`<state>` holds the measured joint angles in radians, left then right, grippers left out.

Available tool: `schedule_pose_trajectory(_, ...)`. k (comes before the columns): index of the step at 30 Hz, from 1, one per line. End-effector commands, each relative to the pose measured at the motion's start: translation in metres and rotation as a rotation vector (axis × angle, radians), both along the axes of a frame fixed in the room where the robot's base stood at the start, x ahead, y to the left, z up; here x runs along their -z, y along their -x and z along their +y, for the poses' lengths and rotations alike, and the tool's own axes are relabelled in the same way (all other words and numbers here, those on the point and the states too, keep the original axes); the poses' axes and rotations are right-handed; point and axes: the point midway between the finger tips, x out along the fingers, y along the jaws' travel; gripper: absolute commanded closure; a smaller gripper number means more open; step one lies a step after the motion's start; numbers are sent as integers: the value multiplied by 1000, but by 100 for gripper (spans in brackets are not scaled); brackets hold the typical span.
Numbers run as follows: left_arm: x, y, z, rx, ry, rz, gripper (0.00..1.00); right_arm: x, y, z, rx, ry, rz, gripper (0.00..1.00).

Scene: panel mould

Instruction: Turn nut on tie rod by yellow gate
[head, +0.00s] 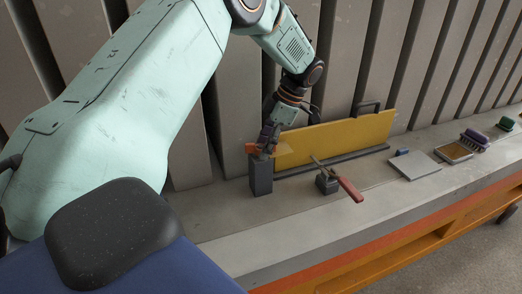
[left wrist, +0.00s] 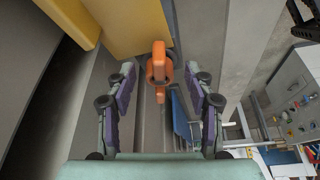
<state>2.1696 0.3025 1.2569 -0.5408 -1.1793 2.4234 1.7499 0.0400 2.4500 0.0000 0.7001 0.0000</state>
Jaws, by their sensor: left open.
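The yellow gate (head: 345,137) stands upright on the grey bench, with a dark handle on top; its yellow face also shows in the left wrist view (left wrist: 128,22). An orange nut with wings (left wrist: 159,62) shows at its end, near the top of a dark grey post (head: 261,177). The tie rod itself is hard to make out. My left gripper (head: 267,143) is at the nut from above. In the left wrist view its fingers (left wrist: 161,78) are apart, one on each side of the nut, with gaps showing. My right gripper is not in view.
A red-handled clamp (head: 348,188) on a dark block stands in front of the gate. A flat grey plate (head: 414,165), a tray (head: 453,152) and a purple brush (head: 475,139) lie farther right. Ribbed grey panels rise behind the bench. The bench front (head: 300,243) is clear.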

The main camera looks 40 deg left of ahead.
Motion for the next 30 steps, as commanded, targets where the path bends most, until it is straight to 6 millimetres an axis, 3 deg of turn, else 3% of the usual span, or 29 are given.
schedule_pose_trajectory(7, -11, -4, -3, 2, -2, -3, 47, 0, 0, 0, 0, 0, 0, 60)
schedule_pose_trajectory(21, -92, -28, -26, 0, -1, -4, 47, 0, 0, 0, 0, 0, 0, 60)
schedule_pose_trajectory(30, -111, -33, -32, 0, -1, -1, 47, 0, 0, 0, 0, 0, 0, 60)
